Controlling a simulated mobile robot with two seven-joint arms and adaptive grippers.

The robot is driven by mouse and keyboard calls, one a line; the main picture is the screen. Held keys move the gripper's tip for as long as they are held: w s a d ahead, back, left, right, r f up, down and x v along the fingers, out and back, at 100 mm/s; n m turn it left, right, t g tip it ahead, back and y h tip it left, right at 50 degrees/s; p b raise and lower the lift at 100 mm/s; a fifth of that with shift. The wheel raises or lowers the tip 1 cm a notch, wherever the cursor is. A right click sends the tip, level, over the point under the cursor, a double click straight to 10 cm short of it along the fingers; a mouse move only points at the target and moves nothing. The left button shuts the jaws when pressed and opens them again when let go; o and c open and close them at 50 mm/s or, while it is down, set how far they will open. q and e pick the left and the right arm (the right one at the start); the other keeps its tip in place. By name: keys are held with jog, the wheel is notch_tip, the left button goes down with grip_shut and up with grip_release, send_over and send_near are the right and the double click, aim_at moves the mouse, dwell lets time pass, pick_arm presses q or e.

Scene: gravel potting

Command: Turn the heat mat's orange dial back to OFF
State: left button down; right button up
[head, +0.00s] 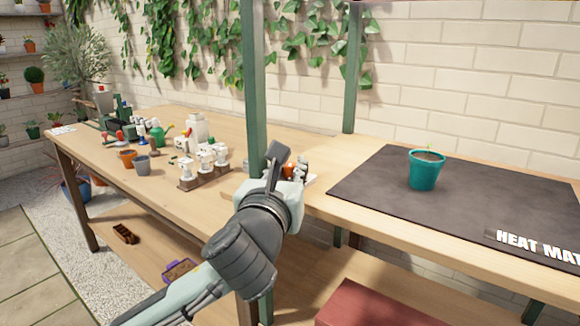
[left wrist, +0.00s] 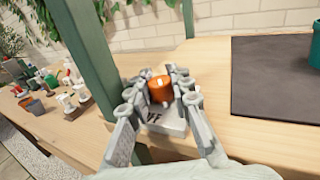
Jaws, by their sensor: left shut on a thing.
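The orange dial (left wrist: 160,90) sits on a pale control box (left wrist: 165,132) with dark lettering, of which only "FF" or similar can be read. In the left wrist view my left gripper (left wrist: 159,82) has its fingers on both sides of the dial and is shut on it. In the head view my left gripper (head: 280,165) hides most of the dial (head: 289,168) and the box. The dark heat mat (head: 365,185) lies on the bench to the right, with "HEAT MAT" lettering at its front edge. My right gripper is not in view.
A teal pot (head: 426,170) with a small seedling stands on the mat. A green post (head: 256,80) rises close to my left gripper. Bottles, small pots and a rack of white-topped items (head: 203,165) crowd the bench to the left. A red box (head: 375,305) is below.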

pick_arm(q)
jog(key=shift+m+g+h, duration=0.8)
jog(key=shift+m+h, duration=0.5)
jog(key=shift+h, duration=0.55)
jog(key=shift+m+g+h, duration=0.8)
jog(key=shift+m+h, duration=0.5)
jog(key=shift+h, duration=0.55)
jog(key=c, duration=1.6)
grip_release()
